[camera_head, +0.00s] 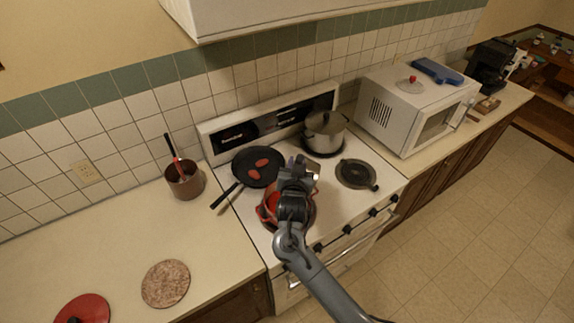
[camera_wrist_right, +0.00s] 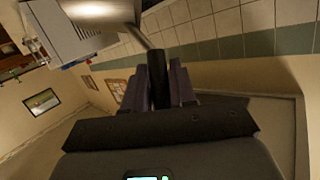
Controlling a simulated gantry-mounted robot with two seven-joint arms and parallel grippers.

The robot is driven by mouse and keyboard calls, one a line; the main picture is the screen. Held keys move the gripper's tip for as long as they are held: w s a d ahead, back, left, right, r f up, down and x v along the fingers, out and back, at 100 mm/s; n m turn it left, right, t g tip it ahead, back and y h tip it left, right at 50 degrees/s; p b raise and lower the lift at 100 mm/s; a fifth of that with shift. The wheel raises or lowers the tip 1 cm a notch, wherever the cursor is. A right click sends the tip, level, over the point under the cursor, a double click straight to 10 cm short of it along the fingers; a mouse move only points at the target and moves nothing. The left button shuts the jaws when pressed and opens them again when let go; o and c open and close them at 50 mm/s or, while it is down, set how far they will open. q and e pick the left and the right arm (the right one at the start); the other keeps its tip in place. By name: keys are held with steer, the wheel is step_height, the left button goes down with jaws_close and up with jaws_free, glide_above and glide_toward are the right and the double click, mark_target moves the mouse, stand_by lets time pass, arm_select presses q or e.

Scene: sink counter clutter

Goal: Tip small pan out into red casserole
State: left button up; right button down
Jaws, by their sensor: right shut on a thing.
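The red casserole (camera_head: 264,214) sits on the front left burner of the stove, partly hidden under my right arm. My right gripper (camera_head: 298,167) is above and just behind it. In the right wrist view the gripper (camera_wrist_right: 160,84) is shut on the dark handle of the small pan (camera_wrist_right: 100,10), whose metal body shows at the top edge. In the head view the pan is mostly hidden behind the gripper, so its tilt and contents cannot be made out. My left gripper is not in view.
A steel pot (camera_head: 324,134) stands at the back right.

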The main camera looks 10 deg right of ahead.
steer(key=s+d+f+m+t+b, duration=0.2)
steer(key=d+f+m+b, duration=0.4)
steer(key=b, duration=0.7)
steer(key=s+d+f+m+t+y+b, duration=0.1)
steer(key=s+d+f+m+b, duration=0.3)
steer(key=b, duration=1)
steer(key=d+f+m+t, duration=0.1)
steer(key=d+f+m, duration=0.1)
steer(key=d+f, duration=0.1)
steer(key=shift+s+d+f, duration=0.15)
steer(key=shift+d+f, duration=0.05)
steer(key=shift+f, duration=0.45)
steer(key=shift+s+d, duration=0.1)
